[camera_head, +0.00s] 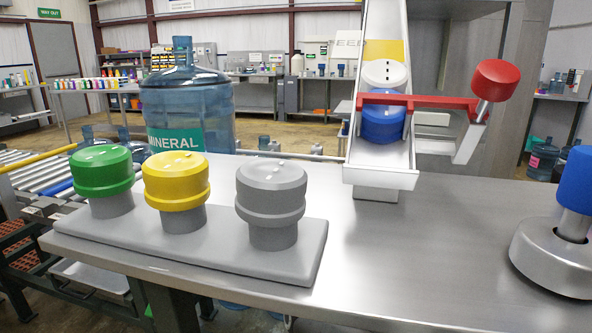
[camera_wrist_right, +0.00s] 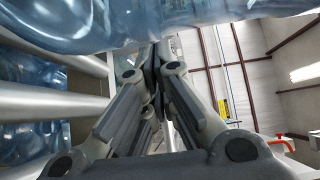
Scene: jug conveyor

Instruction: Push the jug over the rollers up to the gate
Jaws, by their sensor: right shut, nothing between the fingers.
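A large translucent blue water jug (camera_head: 187,108) with a green MINERAL label stands upright behind the workbench in the head view. Its lower part is hidden behind the bench and the caps. Metal rollers (camera_head: 30,178) lie to its left. In the right wrist view my right gripper (camera_wrist_right: 156,55) is shut and empty. Its fingertips reach the blue side of a jug (camera_wrist_right: 130,22) across the top of the picture; whether they touch it I cannot tell. Rollers (camera_wrist_right: 50,100) run along the left there. I cannot make out a roller gate. My left gripper is not in view.
Green (camera_head: 101,170), yellow (camera_head: 176,178) and grey (camera_head: 271,188) caps stand on a grey block on the workbench (camera_head: 400,270). A sloping chute (camera_head: 381,172) holds caps behind a red bar (camera_head: 415,102). A blue-topped metal post (camera_head: 560,255) stands at the right.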

